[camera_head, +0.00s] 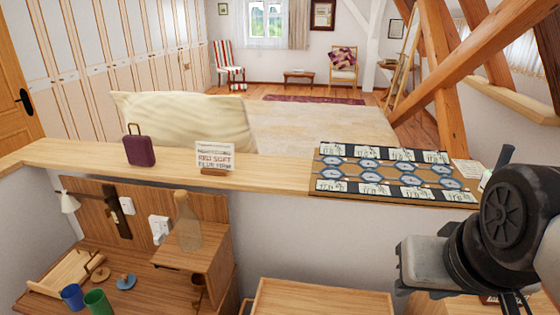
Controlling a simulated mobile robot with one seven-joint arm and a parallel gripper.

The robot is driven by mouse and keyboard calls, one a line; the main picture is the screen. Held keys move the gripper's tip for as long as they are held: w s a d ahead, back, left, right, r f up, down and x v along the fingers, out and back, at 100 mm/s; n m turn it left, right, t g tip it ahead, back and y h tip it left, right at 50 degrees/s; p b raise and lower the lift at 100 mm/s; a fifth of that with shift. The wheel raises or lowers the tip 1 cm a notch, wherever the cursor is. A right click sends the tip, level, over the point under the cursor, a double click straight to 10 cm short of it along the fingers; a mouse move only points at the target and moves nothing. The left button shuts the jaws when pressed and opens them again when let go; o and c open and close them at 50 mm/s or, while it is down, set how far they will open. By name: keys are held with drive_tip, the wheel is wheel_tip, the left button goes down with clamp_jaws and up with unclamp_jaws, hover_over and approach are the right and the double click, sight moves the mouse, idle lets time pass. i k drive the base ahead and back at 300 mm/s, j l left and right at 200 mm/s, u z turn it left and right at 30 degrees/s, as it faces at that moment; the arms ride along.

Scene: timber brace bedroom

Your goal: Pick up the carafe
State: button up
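The carafe (187,222) is a clear, slightly tan glass vessel with a narrow neck, on the left side of the head view. It stands upright on top of a small wooden box-like stand (203,262), below the long ledge. Nothing is around it or touching its sides that I can see. My arm shows at the right edge as dark and grey links, well apart from the carafe. I cannot make out any gripper fingers in this view.
A long wooden ledge (270,168) runs behind the carafe, bearing a purple case (140,148), a small sign (214,157) and a patterned game board (385,172). Blue (72,296) and green (97,302) cups stand at the lower left. A wall lamp (68,201) hangs left.

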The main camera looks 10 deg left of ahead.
sight(187, 225)
drive_tip(key=j, duration=2.9)
drive_tip(key=i, duration=0.05)
